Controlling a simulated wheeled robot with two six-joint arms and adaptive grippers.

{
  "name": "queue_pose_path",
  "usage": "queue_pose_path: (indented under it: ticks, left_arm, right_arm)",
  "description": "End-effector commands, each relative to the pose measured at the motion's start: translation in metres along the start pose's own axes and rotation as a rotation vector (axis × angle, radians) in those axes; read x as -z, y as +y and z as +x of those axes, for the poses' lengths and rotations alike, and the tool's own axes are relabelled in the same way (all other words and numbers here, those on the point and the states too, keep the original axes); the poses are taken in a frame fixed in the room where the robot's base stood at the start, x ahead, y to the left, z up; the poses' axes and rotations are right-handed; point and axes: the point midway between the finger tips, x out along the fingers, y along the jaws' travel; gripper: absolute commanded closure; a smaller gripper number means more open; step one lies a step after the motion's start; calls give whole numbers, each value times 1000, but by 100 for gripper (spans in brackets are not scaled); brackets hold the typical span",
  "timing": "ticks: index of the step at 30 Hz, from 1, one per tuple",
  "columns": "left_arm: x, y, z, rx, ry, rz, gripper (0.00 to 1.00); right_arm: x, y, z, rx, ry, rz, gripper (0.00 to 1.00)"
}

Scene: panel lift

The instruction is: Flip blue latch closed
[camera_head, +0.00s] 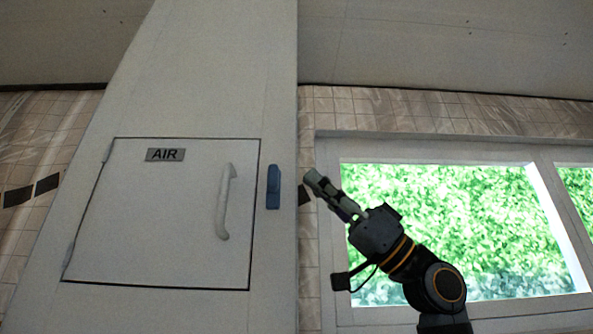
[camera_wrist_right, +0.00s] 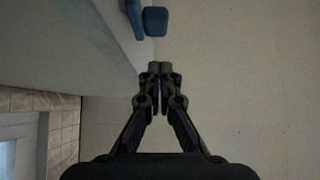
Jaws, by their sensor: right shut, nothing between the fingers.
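The blue latch (camera_head: 273,187) is mounted on the white column just right of the panel door (camera_head: 165,225). It stands upright and lies beside the door's right edge, not across the door. In the right wrist view the blue latch (camera_wrist_right: 154,20) shows at the top, beyond the fingertips. My right gripper (camera_head: 309,176) is to the right of the latch, apart from it, with its fingers pointing up and left. In the right wrist view its fingertips (camera_wrist_right: 160,69) are together and empty. My left gripper is in neither view.
The door looks closed, with an AIR label (camera_head: 165,155) and a white vertical handle (camera_head: 226,201). A window (camera_head: 450,149) with green foliage outside and a tiled wall (camera_head: 425,110) are behind my right arm. The space between the gripper and the latch looks clear.

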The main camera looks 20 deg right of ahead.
Motion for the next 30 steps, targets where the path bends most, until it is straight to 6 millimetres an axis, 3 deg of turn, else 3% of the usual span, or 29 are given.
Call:
queue_pose_path:
  ticks: [3,9,23,30]
  left_arm:
    - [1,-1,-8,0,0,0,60]
    - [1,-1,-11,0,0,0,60]
    - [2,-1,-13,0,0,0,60]
    - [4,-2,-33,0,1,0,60]
  right_arm:
    - [-14,0,14,2,-1,5,100]
    - [-27,0,24,0,0,1,100]
    - [-28,0,26,-1,-7,0,100]
    - [-29,-2,39,-1,-85,-2,100]
